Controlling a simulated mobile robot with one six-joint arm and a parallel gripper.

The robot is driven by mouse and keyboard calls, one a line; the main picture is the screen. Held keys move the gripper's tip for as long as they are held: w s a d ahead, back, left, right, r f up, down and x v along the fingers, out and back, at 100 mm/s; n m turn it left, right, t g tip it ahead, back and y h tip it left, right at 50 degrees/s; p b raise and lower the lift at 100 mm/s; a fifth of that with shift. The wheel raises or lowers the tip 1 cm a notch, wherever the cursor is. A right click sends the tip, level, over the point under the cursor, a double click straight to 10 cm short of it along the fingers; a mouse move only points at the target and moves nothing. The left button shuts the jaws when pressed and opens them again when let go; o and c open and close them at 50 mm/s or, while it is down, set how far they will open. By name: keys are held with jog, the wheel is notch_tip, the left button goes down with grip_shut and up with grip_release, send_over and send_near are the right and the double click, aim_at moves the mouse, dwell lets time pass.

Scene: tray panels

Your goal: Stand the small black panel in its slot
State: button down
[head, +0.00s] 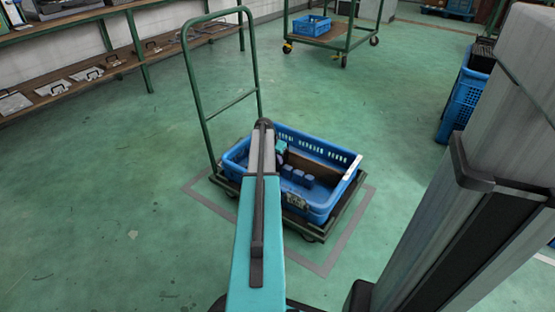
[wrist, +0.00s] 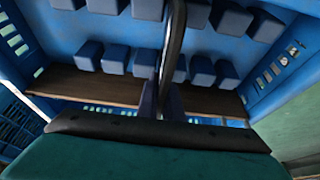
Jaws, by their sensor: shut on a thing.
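The blue crate (head: 318,207) sits on a low cart, with rows of blue blocks (head: 298,178) on its floor. In the wrist view the blocks (wrist: 115,60) stand in two rows with gaps between them. My gripper (wrist: 163,106) is over the crate and shut on a thin, dark, curved piece (wrist: 177,45), which seems to be part of the small black panel. It runs up the picture across the block rows. The rest of the panel is hidden or not distinguishable. I cannot tell whether it touches the blocks or sits in a gap.
A brown board (wrist: 100,88) lies along one side of the crate. The green cart handle (head: 190,85) rises behind left. Shelves (head: 60,95) with handled panels stand at left, another cart (head: 335,35) at the back, stacked blue crates (head: 463,100) at right. Floor around is clear.

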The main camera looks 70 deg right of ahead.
jog(key=shift+f+b, duration=0.35)
jog(key=shift+f, duration=1.55)
jog(key=c, duration=1.8)
grip_release()
jog(key=shift+c, duration=0.2)
jog(key=shift+r, duration=0.1)
jog(key=p+v, duration=0.4)
jog(key=v, duration=0.9)
jog(key=shift+a+r+p, duration=0.15)
jog(key=shift+r+p, duration=0.15)
jog(key=shift+p, duration=0.1)
jog(key=shift+w, duration=0.1)
